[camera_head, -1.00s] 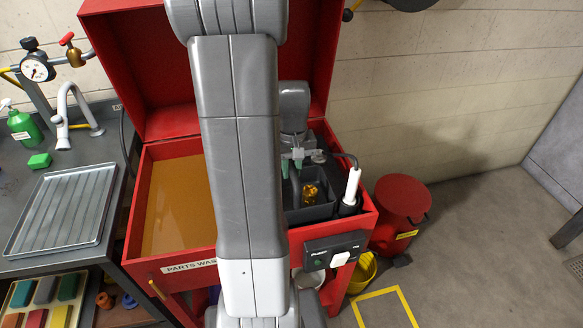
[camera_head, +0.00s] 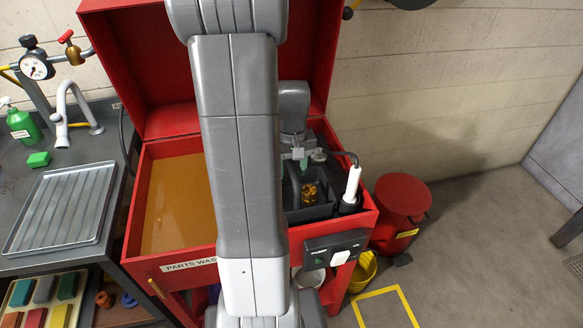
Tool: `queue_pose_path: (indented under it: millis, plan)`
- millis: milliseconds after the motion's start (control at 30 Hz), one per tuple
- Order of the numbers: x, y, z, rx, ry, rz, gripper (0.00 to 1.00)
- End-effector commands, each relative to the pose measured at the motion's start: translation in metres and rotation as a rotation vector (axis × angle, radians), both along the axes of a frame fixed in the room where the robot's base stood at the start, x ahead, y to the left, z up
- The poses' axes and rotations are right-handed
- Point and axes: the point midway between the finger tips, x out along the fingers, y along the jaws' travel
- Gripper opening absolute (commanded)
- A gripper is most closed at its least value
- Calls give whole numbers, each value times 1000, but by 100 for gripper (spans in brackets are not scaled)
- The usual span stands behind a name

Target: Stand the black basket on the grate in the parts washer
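The red parts washer (camera_head: 143,205) stands with its lid open. The black basket (camera_head: 318,212) shows at the right side of its basin, upright, with a brass-coloured part (camera_head: 309,194) inside. My arm's grey link hides the basket's left side and the middle of the basin. My gripper (camera_head: 300,163) points down at the back of the basket, with a green fingertip showing. The other fingertip is not clear, and I cannot tell whether it touches the basket. The grate under the basket cannot be made out.
Brown liquid or surface (camera_head: 178,205) fills the basin's left part. A white-handled brush (camera_head: 353,182) stands at the right rim. A bench with a metal tray (camera_head: 62,208) is at the left.

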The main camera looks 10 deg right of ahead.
Motion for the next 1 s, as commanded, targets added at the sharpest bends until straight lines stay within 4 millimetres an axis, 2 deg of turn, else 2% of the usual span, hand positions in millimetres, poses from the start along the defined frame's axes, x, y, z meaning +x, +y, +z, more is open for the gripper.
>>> queue_pose_path:
  millis: [133,267,367,700,833,1000]
  plan:
    - [-1,0,0,1,2,0,44]
    - [0,0,10,0,-2,0,44]
    - [0,0,27,-1,-4,0,44]
    - [1,-2,104,-1,-5,0,44]
    - [1,-2,124,0,-3,0,44]
    - [0,-2,136,0,-1,0,44]
